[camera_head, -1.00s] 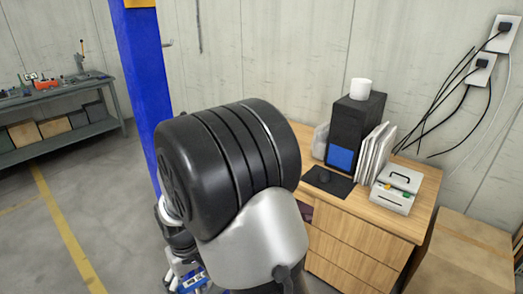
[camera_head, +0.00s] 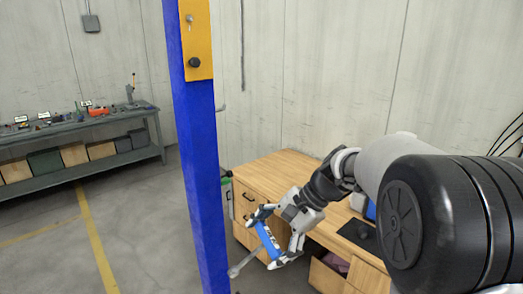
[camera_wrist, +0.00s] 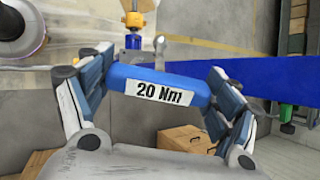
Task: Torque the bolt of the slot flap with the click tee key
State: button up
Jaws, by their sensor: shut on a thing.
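My gripper (camera_head: 268,236) is shut on the blue handle of the click tee key (camera_head: 267,240), in front of the wooden desk. The key's grey shaft (camera_head: 242,263) points down and left, toward the blue post. In the wrist view the handle (camera_wrist: 160,88) lies across between both fingers (camera_wrist: 160,95), its "20 Nm" label facing the camera. An orange plate (camera_head: 202,40), which may be the slot flap, sits high on the blue post. It carries a dark round bolt head (camera_head: 195,62) and a small pale fitting above. The key is well below the plate and apart from it.
The blue post (camera_head: 197,170) stands just left of my gripper. The wooden desk (camera_head: 262,178) is behind and right, with an open drawer (camera_head: 328,276). A workbench (camera_head: 75,122) with tools stands far left. The floor between bench and post is clear.

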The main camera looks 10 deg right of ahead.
notch_tip(320, 180, up, 48)
jog(key=s+a+m+t+y+p, duration=0.2)
jog(key=m+t+y+p, duration=0.1)
jog(key=m+t+p, duration=0.9)
jog(key=w+a+n+t+b, duration=0.1)
jog(key=w+a+n+b, duration=0.2)
jog(key=w+n+b, duration=0.3)
jog(key=shift+a+r+n+t+b, duration=0.3)
jog(key=shift+n+b, duration=1.15)
jog(key=shift+n, duration=2.05)
jog(key=shift+x, duration=0.85)
jog(key=shift+f, duration=0.1)
